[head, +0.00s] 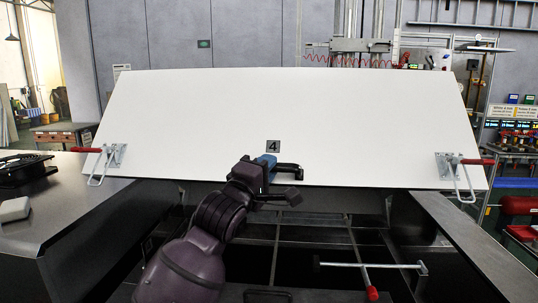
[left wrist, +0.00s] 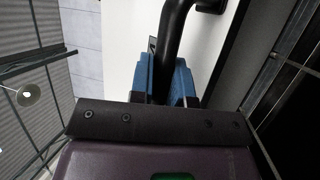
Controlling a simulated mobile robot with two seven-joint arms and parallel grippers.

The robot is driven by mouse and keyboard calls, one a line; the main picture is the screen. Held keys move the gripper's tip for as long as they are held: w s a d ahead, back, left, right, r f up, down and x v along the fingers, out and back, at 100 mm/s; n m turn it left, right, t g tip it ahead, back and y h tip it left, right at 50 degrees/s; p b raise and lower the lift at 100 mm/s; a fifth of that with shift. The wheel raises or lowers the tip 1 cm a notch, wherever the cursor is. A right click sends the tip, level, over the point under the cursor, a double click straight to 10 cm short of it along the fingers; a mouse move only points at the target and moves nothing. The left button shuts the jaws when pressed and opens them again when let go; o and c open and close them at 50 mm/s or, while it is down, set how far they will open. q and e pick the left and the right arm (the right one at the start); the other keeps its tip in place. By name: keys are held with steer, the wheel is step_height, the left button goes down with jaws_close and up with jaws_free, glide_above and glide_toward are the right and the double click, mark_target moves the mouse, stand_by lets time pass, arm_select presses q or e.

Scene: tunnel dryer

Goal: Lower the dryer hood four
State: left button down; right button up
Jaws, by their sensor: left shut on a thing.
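The dryer hood four (head: 200,120) is a large white panel with a black "4" label (head: 273,146). It is raised and tilted over the dark open dryer frame. Its black handle (head: 289,168) sits at the lower edge, below the label. My left gripper (head: 266,163) is shut on this handle. In the left wrist view, the black curved handle (left wrist: 172,40) runs down between the blue finger pads of my left gripper (left wrist: 163,78), with the white hood behind it. The arm hides part of the lower edge. My right gripper is not in view.
Clamps with red grips sit at the hood's lower left (head: 115,155) and lower right (head: 449,167) corners. A red-tipped metal rod (head: 390,266) crosses the open frame. A dark bench (head: 70,205) stands left; a dark side rail (head: 465,235) runs along the right.

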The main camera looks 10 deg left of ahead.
arm_select(q)
steer(key=s+f+b, duration=0.5)
steer(key=s+f, duration=0.1)
steer(key=f, duration=0.5)
steer(key=s+f+m+t+h+b, duration=0.1)
steer(key=s+f+b, duration=0.5)
steer(key=f, duration=0.5)
steer(key=s+f+t+b, duration=0.1)
steer(key=s+f+b, duration=0.4)
steer(key=f, duration=0.7)
steer(key=shift+s+m+h+b, duration=0.3)
steer(key=shift+s+m+b, duration=0.1)
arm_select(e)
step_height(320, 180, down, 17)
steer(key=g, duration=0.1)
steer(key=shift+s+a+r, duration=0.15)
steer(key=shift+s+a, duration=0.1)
arm_select(q)
steer(key=shift+r, duration=0.1)
